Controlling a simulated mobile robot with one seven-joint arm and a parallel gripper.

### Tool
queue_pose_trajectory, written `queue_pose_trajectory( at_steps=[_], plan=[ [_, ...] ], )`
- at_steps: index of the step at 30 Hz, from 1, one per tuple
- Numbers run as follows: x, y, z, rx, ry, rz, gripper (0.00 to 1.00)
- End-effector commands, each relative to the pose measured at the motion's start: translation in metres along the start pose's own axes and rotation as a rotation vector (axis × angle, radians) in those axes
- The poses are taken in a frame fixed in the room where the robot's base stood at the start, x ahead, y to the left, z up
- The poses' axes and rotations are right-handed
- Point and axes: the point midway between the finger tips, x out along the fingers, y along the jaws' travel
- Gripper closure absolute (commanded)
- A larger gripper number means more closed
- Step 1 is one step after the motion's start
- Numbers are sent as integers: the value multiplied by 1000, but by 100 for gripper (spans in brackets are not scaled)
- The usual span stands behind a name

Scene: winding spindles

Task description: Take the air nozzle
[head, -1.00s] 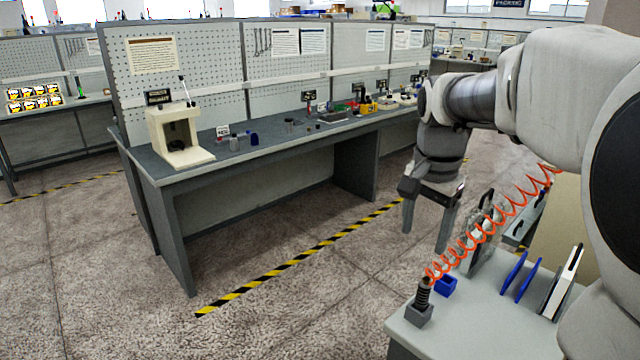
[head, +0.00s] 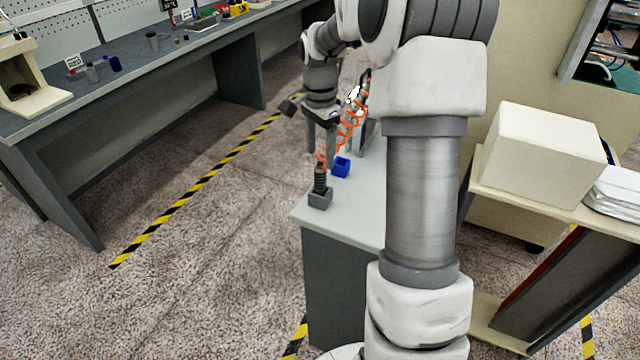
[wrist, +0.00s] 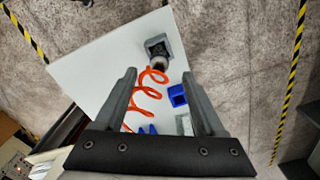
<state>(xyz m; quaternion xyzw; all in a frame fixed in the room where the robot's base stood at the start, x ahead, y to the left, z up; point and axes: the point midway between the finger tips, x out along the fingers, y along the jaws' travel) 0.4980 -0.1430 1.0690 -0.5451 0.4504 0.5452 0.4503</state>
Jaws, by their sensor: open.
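The air nozzle (head: 320,179) is a dark, ribbed piece standing upright in a grey square holder (head: 320,199) at the near left corner of a small light-grey table. An orange coiled hose (head: 346,128) runs from its top up and back. In the wrist view the nozzle (wrist: 160,61) sits in its holder beyond the fingertips, with the hose (wrist: 150,88) looping between the fingers. My gripper (head: 320,150) points down, open and empty, above and behind the nozzle in the head view; it does not touch the nozzle. The wrist view shows both fingers apart (wrist: 163,85).
A small blue open box (head: 341,167) stands right beside the holder. My arm hides much of the light-grey table (head: 352,218). A cream box (head: 545,155) and papers lie on a shelf cart at right. A long workbench (head: 120,85) stands at left, with open floor between.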

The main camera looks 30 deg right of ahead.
Motion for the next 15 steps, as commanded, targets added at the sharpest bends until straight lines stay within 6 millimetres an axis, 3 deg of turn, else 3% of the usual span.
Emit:
queue_pose_trajectory(
  at_steps=[3,10,15],
  plan=[
    [18,0,0,-1,-2,2,28],
    [33,1,0,0,-2,3,28],
    [60,3,1,0,-4,4,28]
  ],
)
